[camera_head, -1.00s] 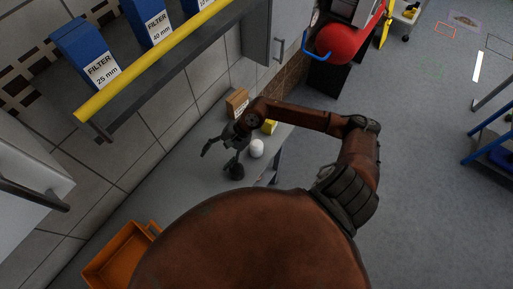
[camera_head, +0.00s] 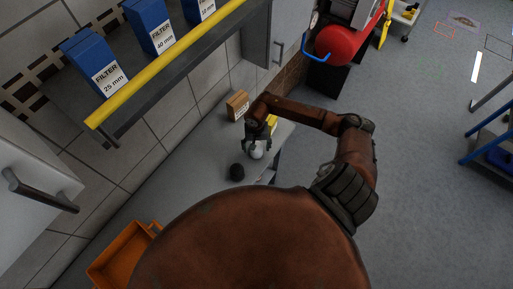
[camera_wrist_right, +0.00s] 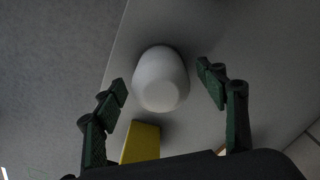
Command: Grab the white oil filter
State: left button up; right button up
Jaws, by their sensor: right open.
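The white oil filter (camera_head: 257,153) stands on the grey bench (camera_head: 205,178), partly hidden by my right gripper (camera_head: 258,145). In the right wrist view the filter (camera_wrist_right: 160,79) lies between and slightly beyond the two fingers of the open right gripper (camera_wrist_right: 166,88), with gaps on both sides. A black filter (camera_head: 237,171) stands on the bench to the lower left of the white one. My left gripper is not in view.
A yellow object (camera_wrist_right: 141,142) is close to the white filter, near the left finger in the wrist view. A cardboard box (camera_head: 237,105) stands against the wall. A shelf with a yellow edge (camera_head: 165,62) holds blue filter boxes (camera_head: 96,62). An orange crate (camera_head: 122,251) is at the lower left.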

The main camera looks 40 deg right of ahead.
jog(key=shift+f, duration=0.25)
jog(key=shift+c, duration=0.5)
jog(key=c, duration=1.4)
